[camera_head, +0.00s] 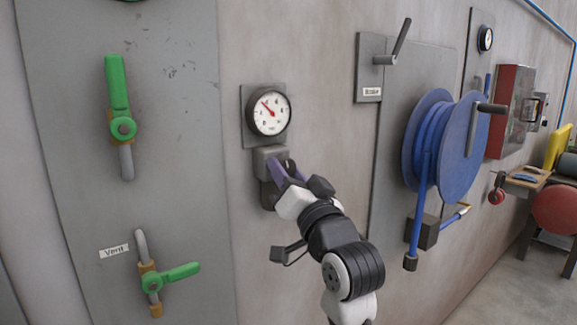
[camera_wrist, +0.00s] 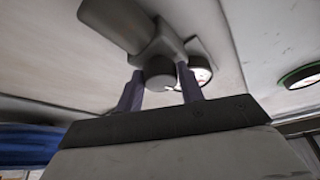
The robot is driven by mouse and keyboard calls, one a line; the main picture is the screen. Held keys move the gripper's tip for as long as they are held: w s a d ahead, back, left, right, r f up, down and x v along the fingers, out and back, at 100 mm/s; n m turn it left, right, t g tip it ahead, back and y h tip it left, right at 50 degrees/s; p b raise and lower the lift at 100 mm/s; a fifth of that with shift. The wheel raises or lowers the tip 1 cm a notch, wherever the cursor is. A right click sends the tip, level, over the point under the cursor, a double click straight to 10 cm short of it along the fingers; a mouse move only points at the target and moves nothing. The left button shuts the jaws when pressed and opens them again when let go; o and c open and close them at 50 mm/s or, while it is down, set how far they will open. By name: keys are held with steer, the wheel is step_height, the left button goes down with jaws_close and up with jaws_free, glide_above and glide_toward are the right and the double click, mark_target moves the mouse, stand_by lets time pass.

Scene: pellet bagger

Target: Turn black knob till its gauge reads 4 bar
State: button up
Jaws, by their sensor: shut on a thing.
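A round white gauge (camera_head: 268,111) with a dark rim and a red needle is on a grey wall plate. The needle points to the upper left; the numbers are too small to read surely. Below it is a grey valve body (camera_head: 268,160) with the black knob (camera_head: 290,165), mostly hidden by my gripper. My gripper (camera_head: 281,172) is shut on the knob. In the wrist view the knob (camera_wrist: 158,72) is between my two purple fingers (camera_wrist: 160,88), and part of the gauge (camera_wrist: 202,74) shows behind the right finger.
Green-handled valves (camera_head: 122,128) (camera_head: 155,281) are on the panel at left, the lower one by a "Vent" label (camera_head: 114,252). A grey lever (camera_head: 397,45) and a blue hose reel (camera_head: 445,145) stand out from the wall at right.

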steer(key=shift+m, duration=0.4)
steer(key=o, duration=1)
steer(key=b+v, duration=0.5)
steer(key=v, duration=0.9)
steer(key=shift+a+r, duration=0.1)
